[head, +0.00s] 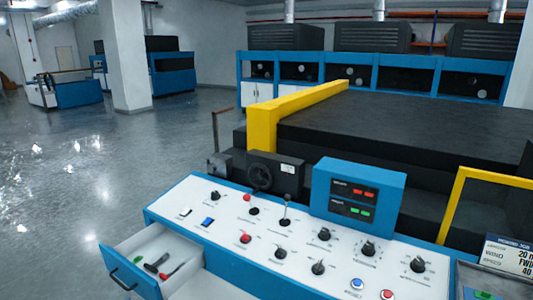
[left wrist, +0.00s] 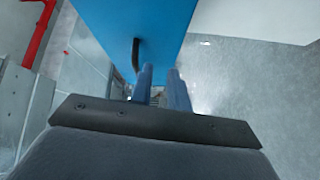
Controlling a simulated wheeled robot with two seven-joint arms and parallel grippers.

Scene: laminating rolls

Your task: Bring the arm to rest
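Neither gripper shows in the head view. In the left wrist view my left gripper (left wrist: 160,75) has its two blue-grey fingers apart with a narrow empty gap between them. Its fingertips point toward a blue panel (left wrist: 180,28) with a dark handle (left wrist: 136,55). The handle is just left of the left finger and not between the fingers; whether they touch I cannot tell. My right gripper is not in view.
The blue-and-white control console (head: 275,235) has knobs, levers and buttons. An open drawer (head: 180,252) at its left end holds several small tools and has a dark handle (head: 124,281). A yellow-edged black machine (head: 400,125) stands behind. Grey floor (head: 60,200) is clear at left.

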